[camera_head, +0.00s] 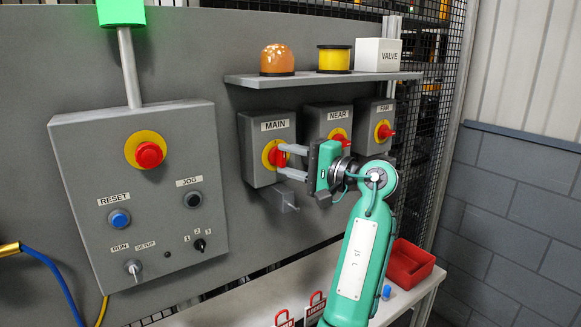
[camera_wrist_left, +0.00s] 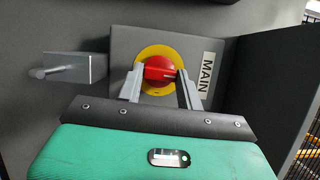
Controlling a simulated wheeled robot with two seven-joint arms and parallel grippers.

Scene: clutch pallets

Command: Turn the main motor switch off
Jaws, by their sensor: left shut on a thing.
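The main motor switch is a grey box (camera_head: 265,126) labelled MAIN, with a red handle on a yellow disc. In the left wrist view, the red handle (camera_wrist_left: 158,71) sits on the yellow disc (camera_wrist_left: 150,52) and lies across the picture, at right angles to the line of the MAIN label (camera_wrist_left: 207,75). My left gripper (camera_head: 280,160) is shut on the red handle, with one finger at each end of it. The fingers hide part of the disc in the head view. My right gripper is not in view.
Similar NEAR (camera_head: 327,117) and FAR (camera_head: 384,109) switches stand to the right. A metal bracket (camera_head: 283,201) juts out below MAIN. A control panel (camera_head: 95,200) is left; a red bin (camera_head: 407,265) is lower right.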

